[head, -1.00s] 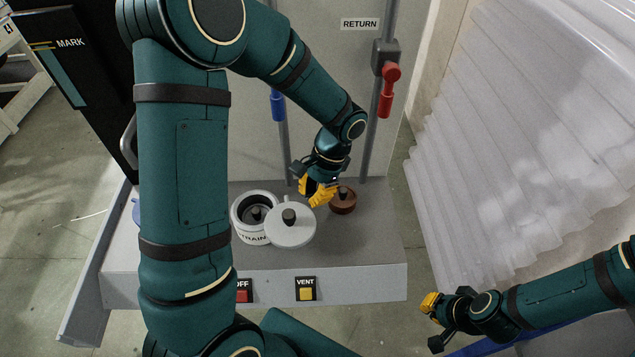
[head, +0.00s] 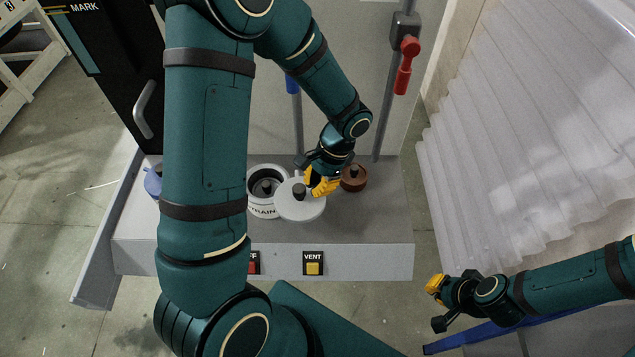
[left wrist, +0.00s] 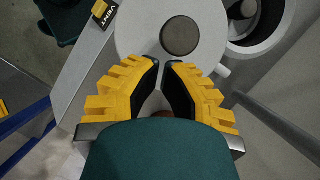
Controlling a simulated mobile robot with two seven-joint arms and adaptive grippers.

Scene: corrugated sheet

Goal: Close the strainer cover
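The strainer pot (head: 258,210) is a white cylinder on the grey ledge, with its dark opening uncovered. It also shows at the upper right of the left wrist view (left wrist: 246,52). The strainer cover (head: 307,212), a pale disc with a dark knob (head: 299,192), is swung to the pot's right, overlapping its near right edge. The cover (left wrist: 135,30) and knob (left wrist: 180,36) also show in the left wrist view. My left gripper (head: 325,187) is at the cover's right edge; its fingertips (left wrist: 161,62) nearly meet, with nothing seen between them. My right gripper (head: 436,302) is far right, its finger gap unclear.
A brown knobbed cap (head: 353,179) is right of my left gripper. A VENT button (head: 313,268) and a red button (head: 254,267) are on the ledge front. A red-handled valve (head: 406,65) is on a pipe behind. Corrugated sheets (head: 530,130) stand at right.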

